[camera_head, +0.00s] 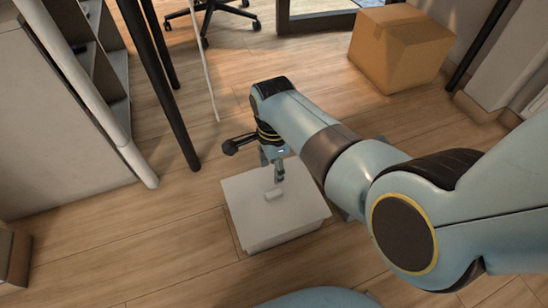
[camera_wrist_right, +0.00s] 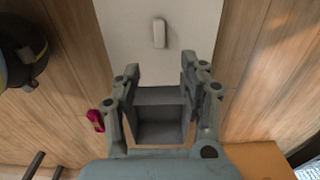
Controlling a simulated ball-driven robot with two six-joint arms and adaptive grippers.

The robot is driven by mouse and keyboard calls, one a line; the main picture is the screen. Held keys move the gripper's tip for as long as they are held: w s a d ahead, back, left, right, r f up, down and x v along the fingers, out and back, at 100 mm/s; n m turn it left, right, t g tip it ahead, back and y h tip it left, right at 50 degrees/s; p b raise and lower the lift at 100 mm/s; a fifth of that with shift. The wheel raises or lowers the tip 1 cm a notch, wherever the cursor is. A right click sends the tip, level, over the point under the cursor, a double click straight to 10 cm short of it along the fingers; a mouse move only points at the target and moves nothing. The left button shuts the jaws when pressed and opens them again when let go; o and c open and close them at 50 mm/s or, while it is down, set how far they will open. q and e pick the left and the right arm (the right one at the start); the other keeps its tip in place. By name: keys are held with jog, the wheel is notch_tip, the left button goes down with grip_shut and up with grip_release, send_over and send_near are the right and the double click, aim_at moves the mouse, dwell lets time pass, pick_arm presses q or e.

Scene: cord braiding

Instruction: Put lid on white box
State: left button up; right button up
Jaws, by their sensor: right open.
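A white box (camera_head: 290,236) stands on the wooden floor in the middle of the head view. A flat white lid (camera_head: 298,211) with a small bar handle (camera_head: 273,194) lies over its top. The lid looks roughly level, but I cannot tell whether it is fully seated. My right gripper (camera_head: 274,172) is above the lid's far part, close to the handle. In the right wrist view, the gripper (camera_wrist_right: 160,62) is open and empty. The handle (camera_wrist_right: 159,33) lies just beyond its fingertips, with the lid (camera_wrist_right: 120,30) around it. My left gripper is not in view.
A cardboard box (camera_head: 400,48) stands at the back right. Grey shelving (camera_head: 75,100) and dark poles (camera_head: 160,80) are at the left. A brown box (camera_head: 14,255) is at the lower left edge. A small magenta thing (camera_wrist_right: 96,120) shows in the wrist view. The floor around the white box is clear.

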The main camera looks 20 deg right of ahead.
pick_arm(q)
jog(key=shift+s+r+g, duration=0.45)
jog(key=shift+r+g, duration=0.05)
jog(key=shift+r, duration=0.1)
